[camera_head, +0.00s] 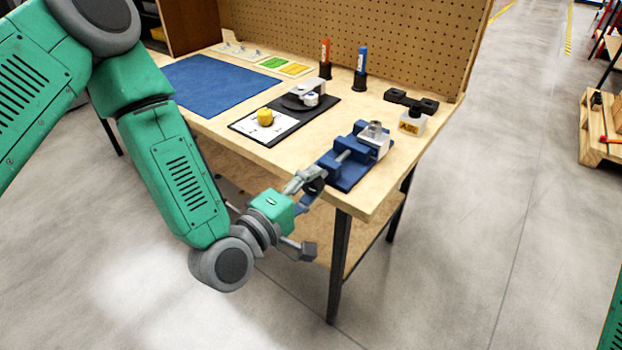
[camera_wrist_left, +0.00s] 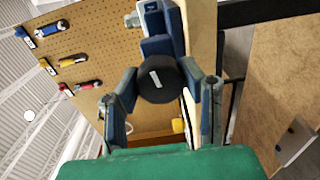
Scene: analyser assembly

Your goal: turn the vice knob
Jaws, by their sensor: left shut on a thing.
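The blue vice (camera_head: 347,168) is at the front right corner of the workbench, with a metal part (camera_head: 374,134) between its jaws. Its round dark knob (camera_wrist_left: 160,80) carries a pale mark and faces the left wrist camera. My left gripper (camera_head: 311,186) reaches the knob from the front of the bench. In the wrist view its two fingers (camera_wrist_left: 162,77) are on either side of the knob, shut on it. The fingers partly hide the knob in the head view. My right gripper is not in view.
A black mat with a yellow knob (camera_head: 265,117) and a grey device lies left of the vice. A pegboard (camera_head: 380,45) closes the back. The floor in front is clear.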

